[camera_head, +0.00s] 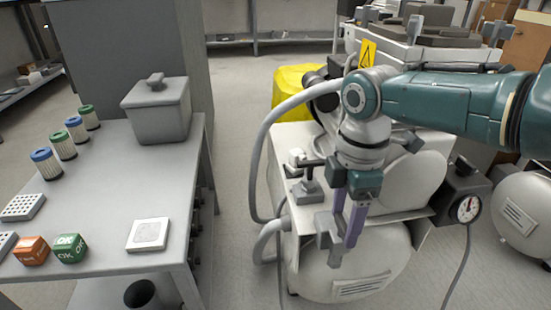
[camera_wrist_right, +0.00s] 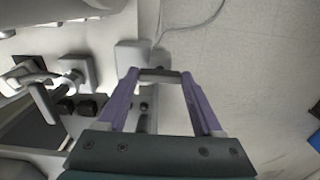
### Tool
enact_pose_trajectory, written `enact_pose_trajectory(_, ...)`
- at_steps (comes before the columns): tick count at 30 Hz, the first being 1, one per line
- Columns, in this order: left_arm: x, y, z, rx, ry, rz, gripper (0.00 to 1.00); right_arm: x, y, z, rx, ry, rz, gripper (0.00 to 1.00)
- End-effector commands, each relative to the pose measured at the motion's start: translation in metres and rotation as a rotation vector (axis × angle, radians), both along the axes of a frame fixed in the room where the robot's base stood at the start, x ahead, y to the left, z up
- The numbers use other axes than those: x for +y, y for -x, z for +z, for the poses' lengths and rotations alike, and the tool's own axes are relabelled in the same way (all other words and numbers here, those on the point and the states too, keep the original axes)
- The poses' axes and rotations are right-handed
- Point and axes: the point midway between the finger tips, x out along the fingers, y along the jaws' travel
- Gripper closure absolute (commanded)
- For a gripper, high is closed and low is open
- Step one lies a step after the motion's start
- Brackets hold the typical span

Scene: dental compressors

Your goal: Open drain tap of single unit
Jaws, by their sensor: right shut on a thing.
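The single compressor unit has a white tank (camera_head: 355,270) low in the head view, with a gauge on its right side. My right gripper (camera_head: 342,232) reaches down from the upper right in front of this tank. Its purple fingers are shut on a small grey part, which appears to be the drain tap (camera_head: 325,229). In the right wrist view, the fingertips of my right gripper (camera_wrist_right: 160,76) close on a dark grey bar, the tap (camera_wrist_right: 159,75). How far the tap is turned cannot be told. My left gripper is not in view.
A grey hose (camera_head: 262,140) loops left of the compressor. A pressure gauge (camera_head: 467,209) and another tank (camera_head: 525,207) stand right. Floor between table and compressor is clear.

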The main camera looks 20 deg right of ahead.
Motion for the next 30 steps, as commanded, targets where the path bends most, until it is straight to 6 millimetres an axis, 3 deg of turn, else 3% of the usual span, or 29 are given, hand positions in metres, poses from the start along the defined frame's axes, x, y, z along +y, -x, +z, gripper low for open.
enact_pose_trajectory(18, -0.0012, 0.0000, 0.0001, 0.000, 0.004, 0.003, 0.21, 0.0010, -0.0006, 0.0006, -0.002, -0.003, 0.042, 0.88)
enact_pose_trajectory(19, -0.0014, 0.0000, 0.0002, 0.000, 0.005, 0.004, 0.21, 0.0011, -0.0006, 0.0006, -0.002, -0.003, 0.042, 0.30)
enact_pose_trajectory(26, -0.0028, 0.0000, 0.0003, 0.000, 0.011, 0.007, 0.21, 0.0007, -0.0004, 0.0004, -0.001, -0.002, 0.041, 0.05)
enact_pose_trajectory(30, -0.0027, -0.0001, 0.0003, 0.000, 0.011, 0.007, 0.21, 0.0005, -0.0002, 0.0003, 0.000, -0.001, 0.041, 0.03)
